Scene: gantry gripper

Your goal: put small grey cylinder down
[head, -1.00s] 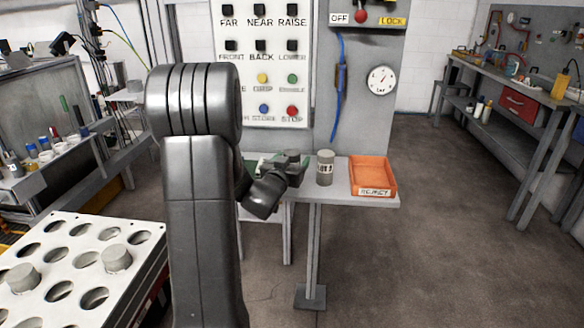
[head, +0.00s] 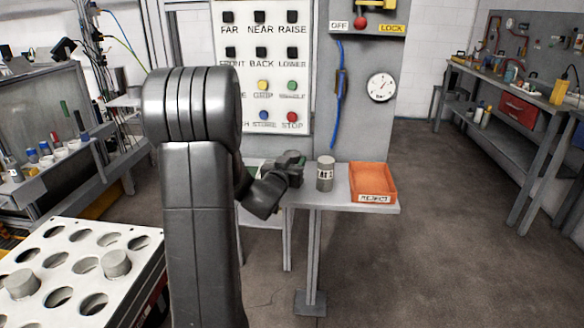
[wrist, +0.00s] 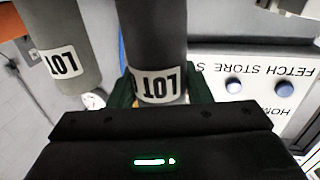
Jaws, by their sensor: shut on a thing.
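The small grey cylinder (wrist: 152,35), with a white LOT label, is between the green-padded jaws of my gripper (wrist: 160,92) in the wrist view. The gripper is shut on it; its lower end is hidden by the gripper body. In the head view my gripper (head: 290,165) is at the left end of the grey shelf (head: 335,197), and the held cylinder cannot be made out behind it. A second grey cylinder (head: 325,175) with a label stands upright on the shelf, just right of my gripper. It also shows at left in the wrist view (wrist: 52,40), apart from the held one.
An orange reject tray (head: 372,196) sits at the shelf's right end. A button panel (head: 262,70) rises behind. A white rack with round holes (head: 75,240) at lower left holds grey cylinders. Floor to the right is clear.

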